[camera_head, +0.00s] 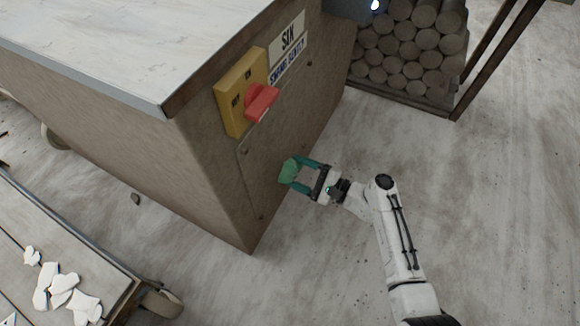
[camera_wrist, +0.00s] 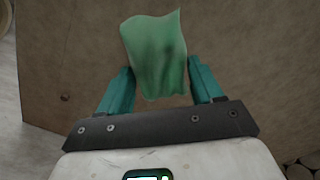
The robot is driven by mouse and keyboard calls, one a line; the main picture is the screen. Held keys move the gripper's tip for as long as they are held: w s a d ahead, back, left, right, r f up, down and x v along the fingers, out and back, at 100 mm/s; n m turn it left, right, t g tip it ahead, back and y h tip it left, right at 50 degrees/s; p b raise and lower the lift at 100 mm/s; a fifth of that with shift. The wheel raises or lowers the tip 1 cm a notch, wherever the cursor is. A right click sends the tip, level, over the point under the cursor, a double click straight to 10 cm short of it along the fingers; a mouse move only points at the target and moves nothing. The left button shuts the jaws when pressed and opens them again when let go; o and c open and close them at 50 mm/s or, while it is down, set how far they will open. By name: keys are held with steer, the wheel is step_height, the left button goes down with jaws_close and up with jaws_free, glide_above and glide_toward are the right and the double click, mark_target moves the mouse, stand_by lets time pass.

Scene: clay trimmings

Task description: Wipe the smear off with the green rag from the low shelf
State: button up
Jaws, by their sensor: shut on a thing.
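The green rag (camera_head: 289,171) is held at the tips of my gripper (camera_head: 300,175), in front of the brown side panel (camera_head: 225,190) of a large cabinet. In the wrist view the rag (camera_wrist: 155,55) hangs between the two teal fingers (camera_wrist: 155,85), its upper part spreading out ahead of them against the brown panel. My gripper is shut on the rag. I cannot tell whether the rag touches the panel. No smear can be made out in either view; the rag hides part of the panel.
A yellow switch box (camera_head: 236,92) with a red handle (camera_head: 262,103) and a sign (camera_head: 287,45) are on the panel above my gripper. A wheeled cart (camera_head: 70,235) with white shards (camera_head: 62,290) stands lower left. Stacked cylinders (camera_head: 405,50) fill a rack at the top right. The floor at right is clear.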

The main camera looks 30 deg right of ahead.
steer(key=shift+v, duration=0.95)
steer(key=shift+d, duration=0.1)
steer(key=shift+p+v, duration=0.45)
steer(key=shift+v, duration=1.05)
steer(key=shift+w, duration=0.1)
